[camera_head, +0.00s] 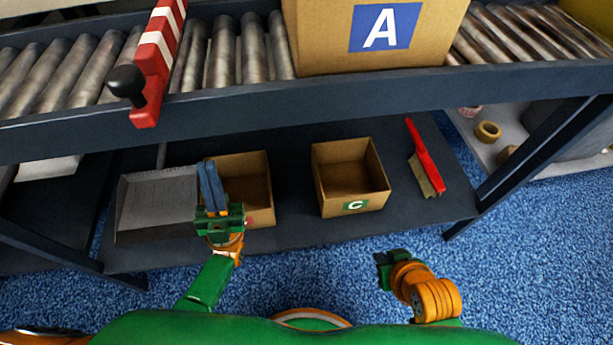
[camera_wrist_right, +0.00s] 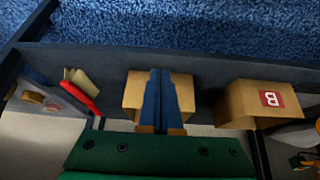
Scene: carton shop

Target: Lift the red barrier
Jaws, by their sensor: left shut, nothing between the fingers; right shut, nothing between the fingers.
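The red barrier (camera_head: 155,58) is a red and white striped bar lying across the roller conveyor at the upper left of the head view. A black knob (camera_head: 126,81) sticks out at its near end, over the conveyor's front rail. My left gripper (camera_head: 210,185) is shut and empty, below and to the right of the barrier, in front of a small carton on the lower shelf. My right gripper (camera_head: 381,258) is further right and lower, apart from the barrier. In the right wrist view its blue fingers (camera_wrist_right: 160,100) are together with nothing between them.
A large carton marked A (camera_head: 350,50) stands on the rollers right of the barrier. The lower shelf holds a dustpan (camera_head: 155,205), a carton marked C (camera_head: 350,175), another open carton (camera_wrist_right: 262,104) marked B and a red brush (camera_head: 425,160). The conveyor's front rail (camera_head: 300,108) runs across above my grippers.

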